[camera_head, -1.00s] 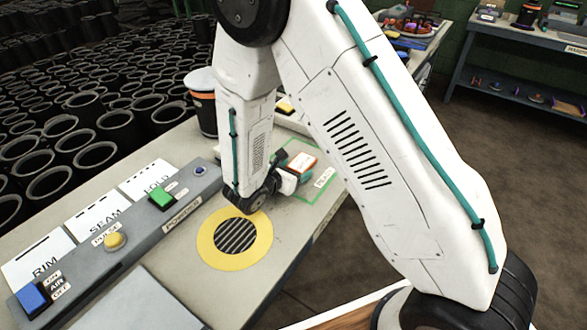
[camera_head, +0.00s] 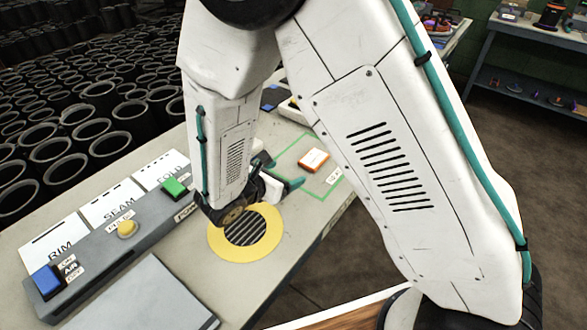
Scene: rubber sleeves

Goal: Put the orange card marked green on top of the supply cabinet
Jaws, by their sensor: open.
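A small orange piece with a white top (camera_head: 313,161) lies flat inside a green outlined square (camera_head: 322,188) on the workbench. It may be the orange card, but I cannot make out any green mark on it. My gripper (camera_head: 287,171) is low over the bench, left of the orange piece and apart from it. Its dark and teal fingers are spread, with nothing seen between them. My arm links hide part of the bench behind. I cannot identify the supply cabinet in this view.
A grey control strip with a green button (camera_head: 174,188), yellow knob (camera_head: 127,229) and blue switch (camera_head: 47,281) runs along the left. A yellow ring with a grille (camera_head: 245,232) lies nearby. Many black sleeves (camera_head: 103,145) fill the left. A shelved bench (camera_head: 530,85) stands far right.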

